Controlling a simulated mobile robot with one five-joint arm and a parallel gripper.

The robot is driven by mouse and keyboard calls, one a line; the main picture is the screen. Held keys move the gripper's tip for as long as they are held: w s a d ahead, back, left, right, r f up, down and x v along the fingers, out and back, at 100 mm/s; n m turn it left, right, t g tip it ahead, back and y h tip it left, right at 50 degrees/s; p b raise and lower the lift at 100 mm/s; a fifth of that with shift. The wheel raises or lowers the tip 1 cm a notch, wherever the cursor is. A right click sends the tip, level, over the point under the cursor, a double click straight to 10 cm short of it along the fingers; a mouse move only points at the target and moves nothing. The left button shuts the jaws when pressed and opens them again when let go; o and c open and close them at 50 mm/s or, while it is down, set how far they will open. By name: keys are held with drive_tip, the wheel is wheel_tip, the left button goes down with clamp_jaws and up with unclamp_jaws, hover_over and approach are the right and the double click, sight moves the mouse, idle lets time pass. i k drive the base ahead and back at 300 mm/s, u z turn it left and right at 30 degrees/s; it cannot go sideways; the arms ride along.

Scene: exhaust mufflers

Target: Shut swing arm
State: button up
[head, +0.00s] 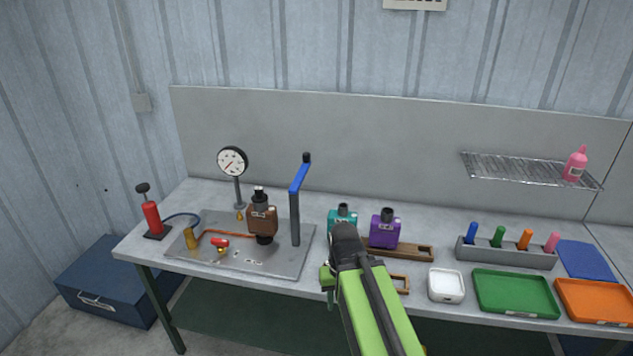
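The swing arm (299,178) is a blue bar on top of a grey upright post (295,220). It points toward the back wall, with a black knob (307,158) at its far end. It stands turned away from the brown muffler (263,219), which sits upright on the metal plate (270,263) left of the post. My green arm rises from the bottom edge, right of the post and apart from it. Its dark joint is in front of the teal muffler (343,214). My gripper's fingers cannot be made out; my arm seems to hide them.
A dial gauge (232,161) and a red pump (152,216) stand left. A purple muffler (385,229) stands on a wooden rack (420,253) right of the post. A white dish (446,285), green tray (515,293) and orange tray (597,301) fill the right front.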

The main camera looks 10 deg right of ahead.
sight(295, 187)
drive_tip(key=u, duration=0.2)
drive_tip(key=i, duration=0.95)
drive_tip(key=u, duration=0.8)
drive_tip(key=k, duration=0.6)
drive_tip(key=u, duration=0.2)
